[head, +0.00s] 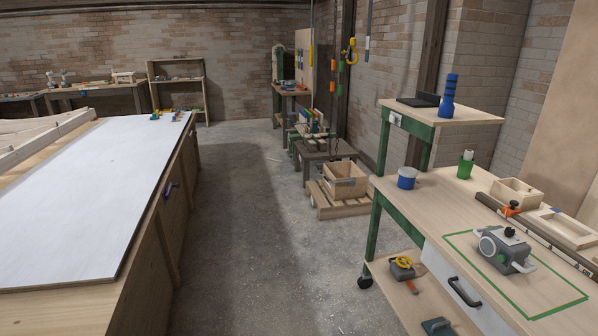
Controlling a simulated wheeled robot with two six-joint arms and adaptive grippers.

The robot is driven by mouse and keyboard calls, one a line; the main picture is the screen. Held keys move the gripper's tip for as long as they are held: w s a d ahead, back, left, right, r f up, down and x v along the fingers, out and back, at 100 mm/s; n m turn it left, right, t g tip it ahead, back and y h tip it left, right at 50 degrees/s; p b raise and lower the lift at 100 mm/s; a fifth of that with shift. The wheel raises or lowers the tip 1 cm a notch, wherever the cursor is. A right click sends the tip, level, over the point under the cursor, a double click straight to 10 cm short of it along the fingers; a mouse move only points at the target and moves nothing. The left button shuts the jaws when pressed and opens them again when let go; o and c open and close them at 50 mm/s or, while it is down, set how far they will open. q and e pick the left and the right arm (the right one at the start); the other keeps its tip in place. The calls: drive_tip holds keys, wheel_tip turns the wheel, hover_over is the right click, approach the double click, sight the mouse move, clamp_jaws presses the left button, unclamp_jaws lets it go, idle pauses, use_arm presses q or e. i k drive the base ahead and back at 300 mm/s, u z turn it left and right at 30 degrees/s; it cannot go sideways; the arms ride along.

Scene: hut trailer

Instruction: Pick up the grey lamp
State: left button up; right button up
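A grey boxy device (505,250) with a round face on its left side, a black knob on top and pale handles sits on the workbench (440,200) at the right. It is the thing that best fits the grey lamp. It stands upright inside a green outlined rectangle (545,313) on the bench top. Nothing touches it from above. Neither of my grippers shows in the head view.
A blue and white tub (407,178), a green bottle (465,164), a wooden box (517,191) and a long clamp bar (540,233) share the bench. A large white-topped table (85,190) stands left. The concrete aisle (255,240) between is clear. A wooden crate (345,182) stands farther back.

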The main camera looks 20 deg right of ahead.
sight(493, 242)
drive_tip(key=z, duration=0.2)
drive_tip(key=i, duration=1.15)
drive_tip(key=z, duration=1)
drive_tip(key=i, duration=0.8)
drive_tip(key=z, duration=1.65)
drive_tip(key=i, duration=0.7)
drive_tip(key=z, duration=0.5)
